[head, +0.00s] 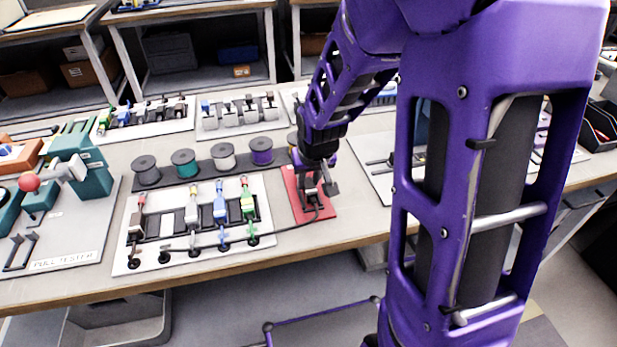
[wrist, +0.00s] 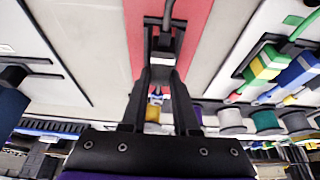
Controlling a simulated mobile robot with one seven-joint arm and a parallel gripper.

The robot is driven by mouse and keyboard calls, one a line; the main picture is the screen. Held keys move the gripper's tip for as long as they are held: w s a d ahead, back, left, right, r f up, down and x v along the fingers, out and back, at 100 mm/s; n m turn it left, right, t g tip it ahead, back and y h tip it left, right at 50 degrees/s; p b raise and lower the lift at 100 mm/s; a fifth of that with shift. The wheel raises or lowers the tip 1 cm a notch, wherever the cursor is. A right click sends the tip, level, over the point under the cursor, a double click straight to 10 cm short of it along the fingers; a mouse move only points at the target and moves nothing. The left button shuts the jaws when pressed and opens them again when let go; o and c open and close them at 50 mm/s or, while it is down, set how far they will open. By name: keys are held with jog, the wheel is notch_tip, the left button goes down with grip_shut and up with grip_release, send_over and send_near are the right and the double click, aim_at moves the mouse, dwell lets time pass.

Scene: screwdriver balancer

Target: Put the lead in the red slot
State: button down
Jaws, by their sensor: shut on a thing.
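My gripper (head: 316,188) is low over a red plate (head: 299,208) on the bench. In the wrist view its two black fingers (wrist: 163,45) are shut on a dark lead end (wrist: 164,60) with a pale band. The red plate (wrist: 197,28) shows behind the fingers there. A black cable (head: 287,229) runs from the held end left to a white board (head: 172,268). Whether the lead end touches the plate is unclear.
Several wire spools (head: 222,157) stand on a dark strip behind the board. A pull tester (head: 64,220) is at the left. More boards of connectors (head: 238,117) lie behind. Another pale board (head: 368,165) lies right of the red plate, partly hidden by my arm.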

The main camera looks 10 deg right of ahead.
jog(key=shift+f, duration=0.6)
dwell(0.3)
jog(key=c, duration=0.6)
grip_release()
jog(key=shift+p+v, duration=5.7)
jog(key=shift+v, duration=3)
jog(key=shift+w, duration=0.1)
